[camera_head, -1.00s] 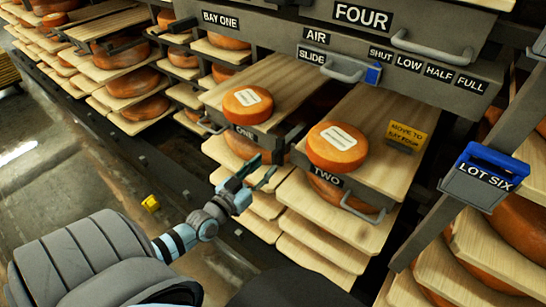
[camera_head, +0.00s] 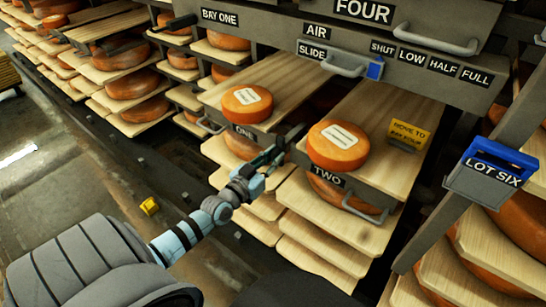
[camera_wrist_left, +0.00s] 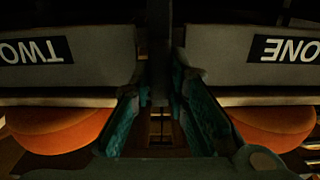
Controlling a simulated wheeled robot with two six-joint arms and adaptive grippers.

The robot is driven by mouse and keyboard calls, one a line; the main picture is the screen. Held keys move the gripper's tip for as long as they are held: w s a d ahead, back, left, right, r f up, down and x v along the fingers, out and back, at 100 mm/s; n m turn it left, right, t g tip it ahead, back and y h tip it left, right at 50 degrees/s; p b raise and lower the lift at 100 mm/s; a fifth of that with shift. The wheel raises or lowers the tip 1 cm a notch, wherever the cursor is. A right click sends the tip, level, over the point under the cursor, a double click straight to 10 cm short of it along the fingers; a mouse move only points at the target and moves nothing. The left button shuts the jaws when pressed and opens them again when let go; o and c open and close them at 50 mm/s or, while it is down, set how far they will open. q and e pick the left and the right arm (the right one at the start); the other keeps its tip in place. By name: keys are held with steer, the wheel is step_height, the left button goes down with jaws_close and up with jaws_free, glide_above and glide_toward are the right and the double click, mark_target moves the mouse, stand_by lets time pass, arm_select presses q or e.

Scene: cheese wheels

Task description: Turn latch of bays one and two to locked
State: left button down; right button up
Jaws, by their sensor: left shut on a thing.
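My left gripper (camera_head: 280,150) is at the gap between the fronts of the boards labelled ONE (camera_head: 245,132) and TWO (camera_head: 328,176). In the left wrist view its teal fingers (camera_wrist_left: 158,95) stand either side of a dark upright bar (camera_wrist_left: 160,45), between the upside-down labels TWO (camera_wrist_left: 35,50) and ONE (camera_wrist_left: 287,49). The gripper is shut on this bar; the exact contact is dark and hard to see. In the head view the bar (camera_head: 295,131) is small and partly hidden by the fingers. I cannot tell its latch position. My right gripper is not in view.
Orange cheese wheels sit on board one (camera_head: 247,103) and board two (camera_head: 337,145), with pull handles below. A yellow tag (camera_head: 408,133) stands on board two. Above is a grey panel with a blue-ended slide (camera_head: 375,68).

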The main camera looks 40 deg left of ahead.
arm_select(q)
steer(key=shift+m, duration=0.3)
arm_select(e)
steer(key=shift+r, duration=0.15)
arm_select(q)
steer(key=m+p, duration=0.3)
steer(key=m, duration=0.2)
steer(key=shift+d+r, duration=0.1)
steer(key=m+p, duration=0.2)
steer(key=m, duration=0.1)
steer(key=shift+m, duration=0.3)
steer(key=shift+d+m+p, duration=0.1)
steer(key=shift+m+p, duration=0.4)
steer(key=shift+p, duration=0.05)
steer(key=m+p, duration=0.1)
steer(key=m, duration=0.2)
steer(key=shift+f+m+p, duration=0.25)
steer(key=shift+m+p, duration=0.05)
steer(key=shift+p, duration=0.1)
steer(key=shift+f+m+p, duration=0.15)
steer(key=shift+m+p, duration=0.35)
steer(key=shift+m, duration=1.5)
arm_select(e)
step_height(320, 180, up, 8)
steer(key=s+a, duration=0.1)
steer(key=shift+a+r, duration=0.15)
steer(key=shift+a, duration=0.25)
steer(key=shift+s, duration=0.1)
